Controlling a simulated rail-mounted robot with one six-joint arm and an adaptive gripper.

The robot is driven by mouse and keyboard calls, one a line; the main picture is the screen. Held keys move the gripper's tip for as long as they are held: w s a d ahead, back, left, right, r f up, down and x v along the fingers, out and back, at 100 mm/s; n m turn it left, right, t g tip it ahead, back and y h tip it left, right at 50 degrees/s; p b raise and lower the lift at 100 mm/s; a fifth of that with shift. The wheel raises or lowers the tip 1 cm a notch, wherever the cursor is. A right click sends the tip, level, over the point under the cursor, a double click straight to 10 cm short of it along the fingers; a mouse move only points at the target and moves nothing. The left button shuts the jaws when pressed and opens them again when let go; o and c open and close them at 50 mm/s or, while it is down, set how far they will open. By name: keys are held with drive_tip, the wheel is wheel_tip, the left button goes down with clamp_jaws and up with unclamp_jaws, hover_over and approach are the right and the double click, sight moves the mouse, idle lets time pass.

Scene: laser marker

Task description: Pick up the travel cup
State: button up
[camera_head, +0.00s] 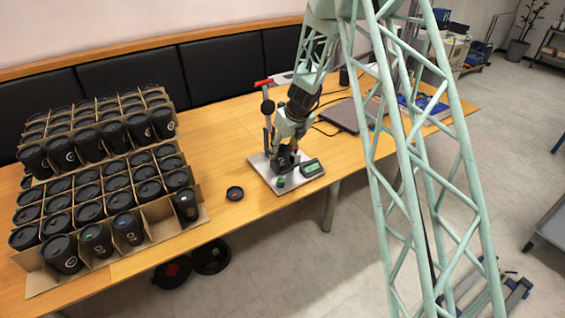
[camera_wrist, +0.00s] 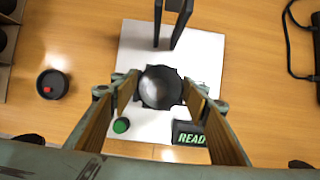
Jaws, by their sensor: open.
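My gripper (camera_wrist: 160,92) is open in the wrist view, with one finger on each side of a dark round object (camera_wrist: 160,86). This object has a pale grey centre and stands on the light plate of the marking machine. From above I cannot tell for sure whether it is a travel cup. In the head view, my gripper (camera_head: 287,150) is low over the plate and partly hides the dark object. Several black travel cups (camera_head: 62,254) with lids stand in cardboard dividers at the left.
The machine's plate (camera_head: 264,172) carries a green button (camera_wrist: 121,125), a display (camera_wrist: 189,134) and an upright post (camera_head: 267,115). A black disc with a red button (camera_head: 235,193) lies left of it. Cables and a laptop (camera_head: 350,115) are to the right.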

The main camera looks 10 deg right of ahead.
idle(0.4)
drive_tip(key=c, duration=0.4)
drive_tip(key=shift+r, duration=0.15)
drive_tip(key=shift+r+p, duration=2.15)
drive_tip(key=shift+r, duration=2.75)
drive_tip(key=shift+a+n, duration=0.15)
drive_tip(key=shift+n, duration=0.15)
drive_tip(key=s+r+n+g, duration=0.3)
drive_tip(key=s+r+n, duration=0.1)
drive_tip(key=n, duration=0.5)
drive_tip(key=s+r+n+g, duration=0.2)
drive_tip(key=s+r+n, duration=0.2)
drive_tip(key=n, duration=0.5)
drive_tip(key=s+r+n+g, duration=0.3)
drive_tip(key=r+n, duration=0.2)
drive_tip(key=n, duration=0.4)
drive_tip(key=shift+s+n+g, duration=0.3)
drive_tip(key=shift+s+n, duration=0.1)
